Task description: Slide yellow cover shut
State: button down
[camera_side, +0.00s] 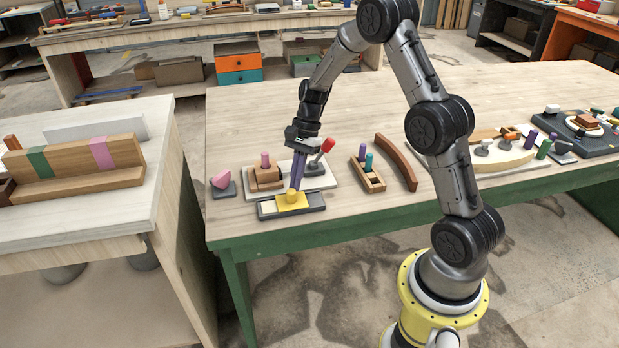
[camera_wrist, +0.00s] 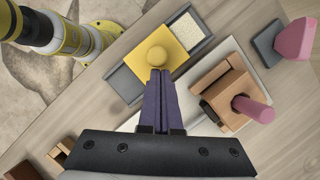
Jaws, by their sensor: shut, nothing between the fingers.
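The yellow cover (camera_side: 292,201) is a flat plate with a round yellow knob. It sits on a dark grey track (camera_side: 265,211) near the front left edge of the table. In the wrist view the cover (camera_wrist: 173,41) lies along the track, with a pale speckled recess (camera_wrist: 194,36) uncovered at its upper right and bare grey track (camera_wrist: 127,83) at its lower left. My gripper (camera_side: 294,186) has purple fingers and points down at the cover. In the wrist view my gripper (camera_wrist: 158,73) is shut and empty, its tips right beside the knob; I cannot tell whether they touch it.
Close behind the track is a white board (camera_side: 320,176) with a wooden block, pink peg and red-handled lever. A pink piece on a grey base (camera_side: 223,184) stands left. A wooden peg tray (camera_side: 367,175) and curved brown stringer (camera_side: 396,161) lie right. The table's front edge is near.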

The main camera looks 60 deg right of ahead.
jog(key=w+a, duration=0.3)
jog(key=shift+w+a, duration=0.15)
jog(key=shift+a, duration=0.05)
